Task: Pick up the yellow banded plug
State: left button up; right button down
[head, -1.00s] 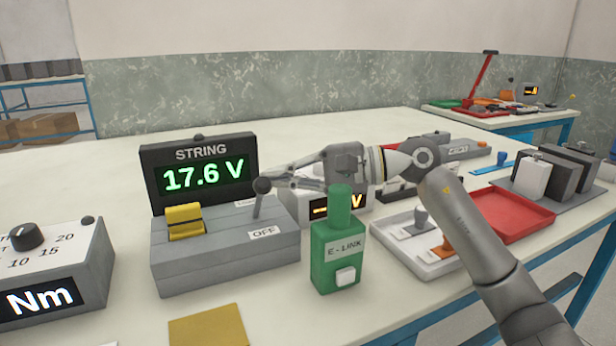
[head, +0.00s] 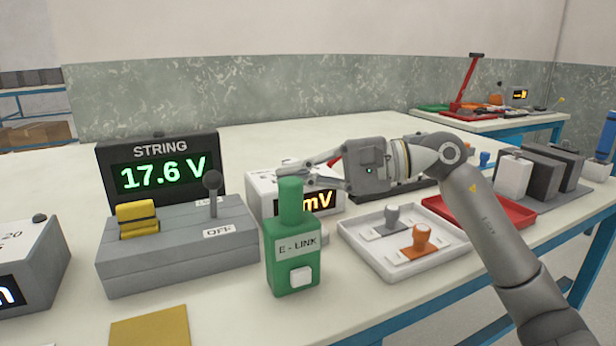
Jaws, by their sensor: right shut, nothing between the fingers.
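The yellow plug (head: 137,220) with a dark band sits in the top of a grey switch box (head: 180,262), left of its ball-topped lever (head: 213,190). My right gripper (head: 283,175) is shut and empty. My left gripper is not in view.
A STRING display (head: 160,175) reading 17.6 V stands behind the switch box. A small meter (head: 265,195) is behind my fingers. A white tray (head: 365,250) with grey and orange handled pieces and a red tray (head: 500,215) lie right. A yellow-brown pad (head: 150,328) lies in front.

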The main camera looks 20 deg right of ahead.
aim_at(136, 219)
jog(key=k+l, duration=0.65)
jog(key=k, duration=0.25)
